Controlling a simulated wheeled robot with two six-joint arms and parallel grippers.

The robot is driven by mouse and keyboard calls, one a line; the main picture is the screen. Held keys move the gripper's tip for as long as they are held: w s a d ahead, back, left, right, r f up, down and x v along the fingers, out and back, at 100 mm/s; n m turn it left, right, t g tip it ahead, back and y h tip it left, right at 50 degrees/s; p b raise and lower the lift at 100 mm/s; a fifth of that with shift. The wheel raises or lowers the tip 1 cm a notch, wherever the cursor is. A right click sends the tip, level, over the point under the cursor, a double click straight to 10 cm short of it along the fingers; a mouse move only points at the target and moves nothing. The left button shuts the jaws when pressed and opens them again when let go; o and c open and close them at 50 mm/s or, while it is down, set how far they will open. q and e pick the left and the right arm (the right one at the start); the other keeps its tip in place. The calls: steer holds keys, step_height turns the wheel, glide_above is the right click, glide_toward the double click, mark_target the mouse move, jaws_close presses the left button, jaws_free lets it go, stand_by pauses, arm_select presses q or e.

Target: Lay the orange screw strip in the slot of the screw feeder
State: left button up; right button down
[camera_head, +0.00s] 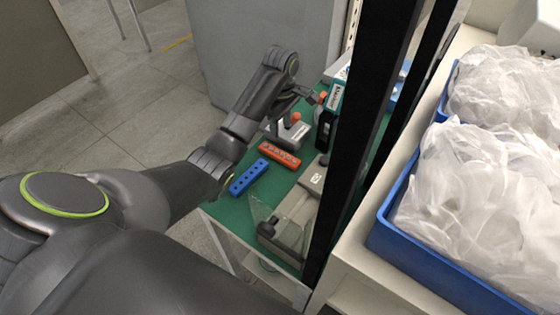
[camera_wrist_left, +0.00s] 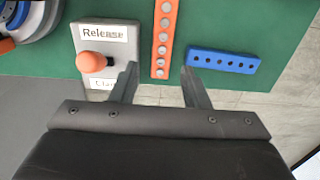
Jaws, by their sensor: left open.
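The orange screw strip (camera_head: 279,154), with a row of screws in it, lies on the green table top. In the left wrist view the orange screw strip (camera_wrist_left: 163,38) stands upright in the picture, its lower end between my fingertips. My left gripper (camera_head: 300,92) is open and empty in the head view; its fingers (camera_wrist_left: 159,76) are apart in the left wrist view. I cannot tell its height above the table. A grey-beige device (camera_head: 314,178) at the table's right side may be the screw feeder; I cannot make out its slot. My right gripper is out of view.
A blue strip with holes (camera_head: 249,177) lies beside the orange one; it also shows in the wrist view (camera_wrist_left: 222,61). A grey box with an orange knob (camera_wrist_left: 96,62) and a "Release" label is left of the gripper. A black post (camera_head: 362,140) and blue bins (camera_head: 440,268) stand right.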

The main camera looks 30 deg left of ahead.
mark_target(280, 153)
arm_select(q)
step_height(280, 153, down, 4)
steer(key=shift+s+f+p, duration=0.1)
steer(key=shift+p, duration=0.25)
steer(key=shift+f, duration=0.9)
steer(key=f, duration=0.1)
steer(key=f+p, duration=0.1)
steer(key=f, duration=0.1)
steer(key=shift+s+f, duration=0.2)
steer(key=shift+f, duration=0.05)
steer(key=shift+a+f, duration=0.1)
steer(key=shift+f, duration=0.5)
steer(key=c, duration=0.9)
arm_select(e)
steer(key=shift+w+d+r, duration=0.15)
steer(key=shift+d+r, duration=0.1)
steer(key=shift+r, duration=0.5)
arm_select(q)
steer(key=shift+w+r, duration=0.1)
steer(key=shift+r, duration=0.1)
